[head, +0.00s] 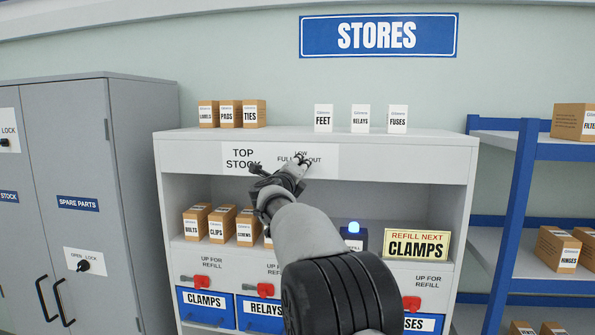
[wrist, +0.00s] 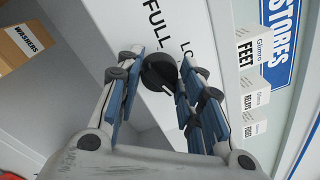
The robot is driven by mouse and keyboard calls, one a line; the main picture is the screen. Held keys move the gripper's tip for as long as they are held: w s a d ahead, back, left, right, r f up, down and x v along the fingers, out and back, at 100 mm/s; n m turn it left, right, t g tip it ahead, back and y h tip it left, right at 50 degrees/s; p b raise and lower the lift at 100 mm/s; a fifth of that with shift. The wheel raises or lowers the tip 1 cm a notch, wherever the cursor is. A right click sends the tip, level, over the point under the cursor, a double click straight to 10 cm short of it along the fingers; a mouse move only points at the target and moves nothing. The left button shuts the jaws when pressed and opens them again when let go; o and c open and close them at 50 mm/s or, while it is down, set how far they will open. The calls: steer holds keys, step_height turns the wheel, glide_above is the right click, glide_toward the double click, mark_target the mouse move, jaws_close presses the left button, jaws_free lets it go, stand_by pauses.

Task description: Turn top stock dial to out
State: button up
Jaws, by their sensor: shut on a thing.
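The top stock dial (wrist: 158,72) is a round black knob with a short white mark. It sits on the white TOP STOCK label (head: 238,158) on the upper front of the shelf unit. My gripper (head: 302,163) reaches up to it and hides most of it in the head view. The white mark shows on the knob's lower side, away from the word FULL (wrist: 155,20). LOW is partly covered and OUT is hidden in the wrist view.
Small boxes (head: 231,113) and white cartons (head: 361,118) stand on top of the unit (head: 465,200). Below are boxes, a lit blue lamp (head: 354,228), a CLAMPS sign (head: 416,245) and blue bins with red handles. A grey cabinet (head: 140,200) stands left, blue racking (head: 517,170) right.

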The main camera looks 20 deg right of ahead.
stand_by(0.4)
steer(key=o, duration=1.1)
steer(key=shift+c, duration=0.2)
steer(key=shift+s+a, duration=0.1)
steer(key=v, duration=1.1)
steer(key=shift+s+a, duration=0.15)
steer(key=shift+s, duration=0.15)
steer(key=shift+a, duration=0.1)
